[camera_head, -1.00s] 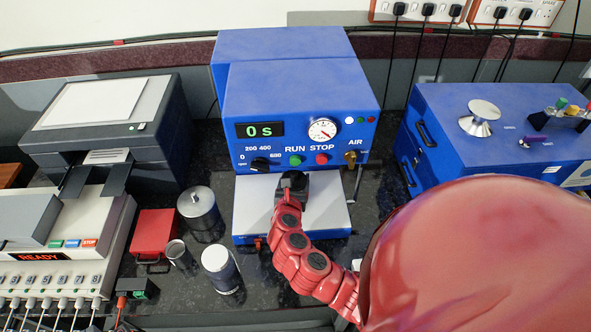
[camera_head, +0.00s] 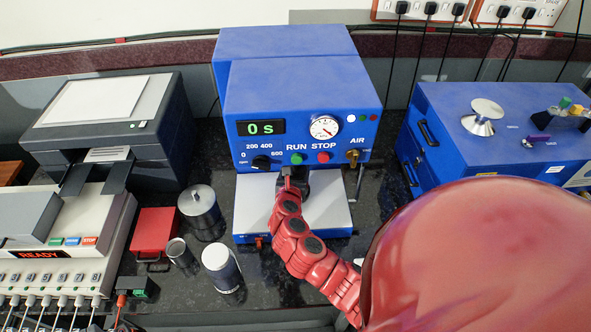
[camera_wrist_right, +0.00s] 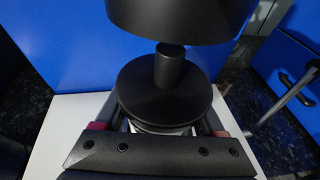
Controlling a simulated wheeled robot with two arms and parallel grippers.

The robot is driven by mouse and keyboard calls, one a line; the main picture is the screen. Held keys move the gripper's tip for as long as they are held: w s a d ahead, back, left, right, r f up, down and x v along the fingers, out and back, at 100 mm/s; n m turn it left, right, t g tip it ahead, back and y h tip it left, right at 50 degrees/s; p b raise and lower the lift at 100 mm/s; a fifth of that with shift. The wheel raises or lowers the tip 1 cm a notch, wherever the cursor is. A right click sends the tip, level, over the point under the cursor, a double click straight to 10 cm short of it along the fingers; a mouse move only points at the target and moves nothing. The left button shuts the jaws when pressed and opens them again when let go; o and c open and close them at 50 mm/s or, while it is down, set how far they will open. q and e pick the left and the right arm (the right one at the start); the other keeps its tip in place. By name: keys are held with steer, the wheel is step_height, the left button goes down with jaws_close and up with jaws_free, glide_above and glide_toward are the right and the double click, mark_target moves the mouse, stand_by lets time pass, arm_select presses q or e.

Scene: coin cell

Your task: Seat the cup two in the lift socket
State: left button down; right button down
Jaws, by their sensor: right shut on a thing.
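My right gripper (camera_head: 297,180) reaches in at the front of the blue machine (camera_head: 300,100), over its white-topped base (camera_head: 250,200). In the right wrist view my gripper (camera_wrist_right: 165,130) is shut around a pale metallic thing (camera_wrist_right: 160,129), likely cup two, showing only as a thin rim. A black disc (camera_wrist_right: 150,100) on a short post covers most of it from above, beneath a black cylinder (camera_wrist_right: 180,12) of the machine. The lift socket is hidden, so I cannot tell whether the held thing touches it. My left gripper is not in view.
A lidded metal canister (camera_head: 202,212), a small metal cup (camera_head: 180,255) and a white-topped canister (camera_head: 222,268) stand left of the base. A red box (camera_head: 156,230) and a printer (camera_head: 115,130) are farther left. A lever (camera_wrist_right: 285,100) stands close on the right.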

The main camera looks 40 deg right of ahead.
steer(key=shift+f, duration=0.1)
stand_by(0.3)
jaws_free()
steer(key=shift+a, duration=0.1)
steer(key=p+v, duration=0.1)
steer(key=v, duration=1.6)
steer(key=shift+s+p, duration=0.2)
steer(key=shift+p, duration=0.15)
